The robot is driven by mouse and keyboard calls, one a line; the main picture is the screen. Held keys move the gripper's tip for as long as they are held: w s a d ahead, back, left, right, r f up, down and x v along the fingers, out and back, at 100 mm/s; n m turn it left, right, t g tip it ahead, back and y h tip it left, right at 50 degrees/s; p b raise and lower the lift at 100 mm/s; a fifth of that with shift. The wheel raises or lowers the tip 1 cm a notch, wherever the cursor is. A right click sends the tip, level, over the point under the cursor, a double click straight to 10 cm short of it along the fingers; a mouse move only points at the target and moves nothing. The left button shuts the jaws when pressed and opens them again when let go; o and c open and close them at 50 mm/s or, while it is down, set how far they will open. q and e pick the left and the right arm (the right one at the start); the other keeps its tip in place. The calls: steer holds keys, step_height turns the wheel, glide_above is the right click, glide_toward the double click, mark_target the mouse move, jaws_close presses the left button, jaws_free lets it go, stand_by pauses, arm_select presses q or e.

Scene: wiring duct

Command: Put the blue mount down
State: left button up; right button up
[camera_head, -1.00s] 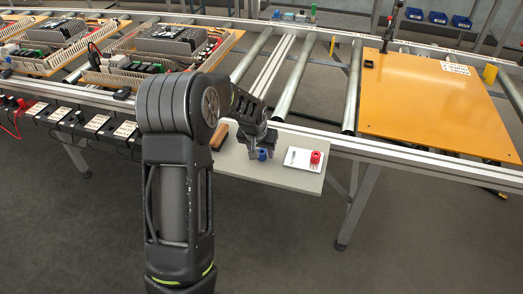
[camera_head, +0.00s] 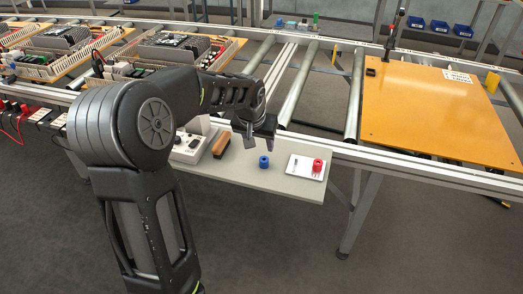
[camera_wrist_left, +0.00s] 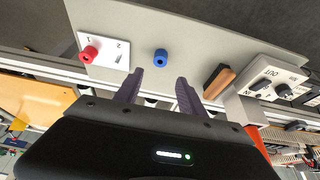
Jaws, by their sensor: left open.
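The blue mount (camera_head: 264,162) stands upright on the light grey shelf (camera_head: 240,178), between a brown block and a white plate. It also shows in the left wrist view (camera_wrist_left: 161,56), beyond the fingertips and clear of them. My left gripper (camera_head: 266,132) is above and behind the mount in the head view, apart from it. In the left wrist view its two dark fingers (camera_wrist_left: 160,80) are spread with nothing between them. My right gripper is not in view.
A white plate (camera_head: 294,166) marked 1 and 2 holds a red mount (camera_head: 317,165). A brown block (camera_head: 221,145) and a white control box (camera_head: 188,148) lie to the left. An orange board (camera_head: 430,110) rests on the rollers at right.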

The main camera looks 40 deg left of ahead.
arm_select(q)
steer(key=shift+s+r, duration=0.25)
steer(key=shift+r, duration=0.35)
